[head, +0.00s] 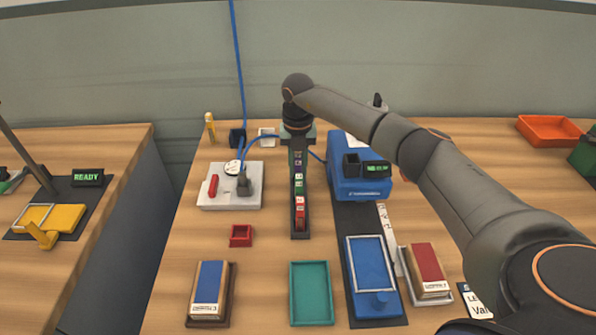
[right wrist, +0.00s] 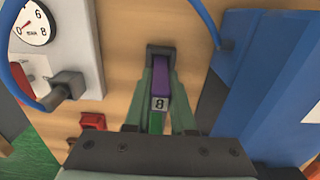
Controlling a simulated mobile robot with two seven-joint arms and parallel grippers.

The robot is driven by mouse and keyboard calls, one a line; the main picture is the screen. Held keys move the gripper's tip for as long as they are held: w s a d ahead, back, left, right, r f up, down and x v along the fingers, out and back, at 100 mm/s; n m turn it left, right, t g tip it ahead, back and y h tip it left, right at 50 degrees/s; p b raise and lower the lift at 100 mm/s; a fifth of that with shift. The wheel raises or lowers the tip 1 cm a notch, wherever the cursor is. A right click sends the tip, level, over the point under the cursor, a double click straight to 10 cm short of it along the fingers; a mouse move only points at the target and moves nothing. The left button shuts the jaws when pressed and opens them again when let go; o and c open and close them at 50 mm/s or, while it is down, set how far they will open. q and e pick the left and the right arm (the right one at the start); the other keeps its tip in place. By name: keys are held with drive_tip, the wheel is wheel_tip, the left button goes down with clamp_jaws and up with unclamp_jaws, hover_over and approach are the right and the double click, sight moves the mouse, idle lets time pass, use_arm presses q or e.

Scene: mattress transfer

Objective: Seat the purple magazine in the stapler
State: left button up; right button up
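The purple magazine (right wrist: 161,80) shows in the right wrist view at the far end of a narrow dark rack (head: 300,228), with a label reading 8 and a green piece below it. My right gripper (right wrist: 161,85) points down over the rack, one finger on each side of the purple magazine. I cannot tell whether the fingers press on it or leave a small gap. In the head view the right gripper (head: 298,135) covers the rack's far end. A blue machine (head: 350,187) with a small display stands right of the rack; its name is unreadable. My left gripper is not in view.
A pale block with a gauge (head: 228,197) stands left of the rack. A small red box (head: 241,236), a teal tray (head: 311,292), a blue tray (head: 371,272) and two topped blocks lie nearer. A gap separates the left table (head: 110,160) with a yellow device (head: 55,217).

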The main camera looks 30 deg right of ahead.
clamp_jaws()
